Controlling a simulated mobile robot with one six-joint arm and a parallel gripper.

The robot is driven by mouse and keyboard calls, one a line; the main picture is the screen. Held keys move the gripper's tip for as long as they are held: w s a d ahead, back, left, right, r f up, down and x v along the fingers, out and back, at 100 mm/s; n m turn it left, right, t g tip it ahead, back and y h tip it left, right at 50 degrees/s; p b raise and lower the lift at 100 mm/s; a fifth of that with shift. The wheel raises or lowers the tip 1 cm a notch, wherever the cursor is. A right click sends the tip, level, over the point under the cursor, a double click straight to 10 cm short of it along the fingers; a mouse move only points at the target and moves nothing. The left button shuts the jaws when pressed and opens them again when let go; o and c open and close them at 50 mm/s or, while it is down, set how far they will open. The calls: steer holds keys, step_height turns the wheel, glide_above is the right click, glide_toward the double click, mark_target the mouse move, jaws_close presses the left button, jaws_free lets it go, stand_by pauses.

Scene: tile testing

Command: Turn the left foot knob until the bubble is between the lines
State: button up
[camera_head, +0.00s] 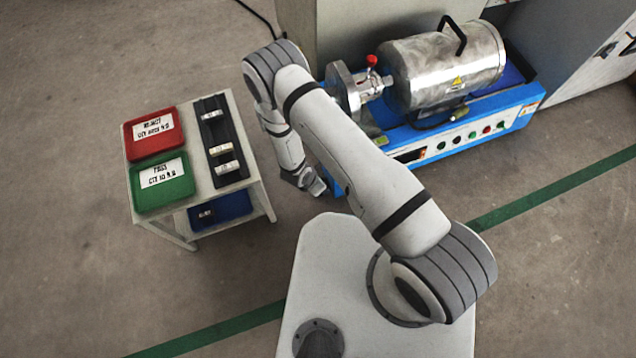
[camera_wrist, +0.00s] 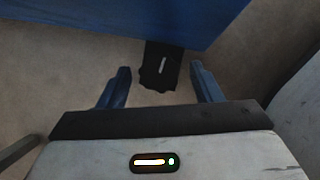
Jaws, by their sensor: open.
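The black foot knob (camera_wrist: 158,78) shows in the wrist view at the lower edge of the blue machine base (camera_wrist: 120,22). It has a lobed rim and a short pale mark. My gripper (camera_wrist: 160,67) is open, with one blue finger on each side of the knob in the picture. No contact shows, and I cannot tell how far the knob lies beyond the fingertips. In the head view my gripper (camera_head: 316,187) hangs low left of the blue base (camera_head: 480,127). My arm covers the base's left end there, and the knob is hidden. I cannot make out the bubble or its lines.
A steel drum (camera_head: 445,70) with a black handle sits on the blue base, with a red-topped fitting (camera_head: 371,61) at its left. A small table (camera_head: 240,150) with red (camera_head: 150,132) and green (camera_head: 161,182) trays stands at left. The floor between is clear.

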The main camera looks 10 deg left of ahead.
steer(key=shift+c, duration=0.2)
steer(key=c, duration=0.9)
steer(key=shift+d+n+t+y+b, duration=0.1)
steer(key=shift+n+t+y+b, duration=0.35)
steer(key=shift+n, duration=1.55)
steer(key=shift+c, duration=0.2)
steer(key=o, duration=1)
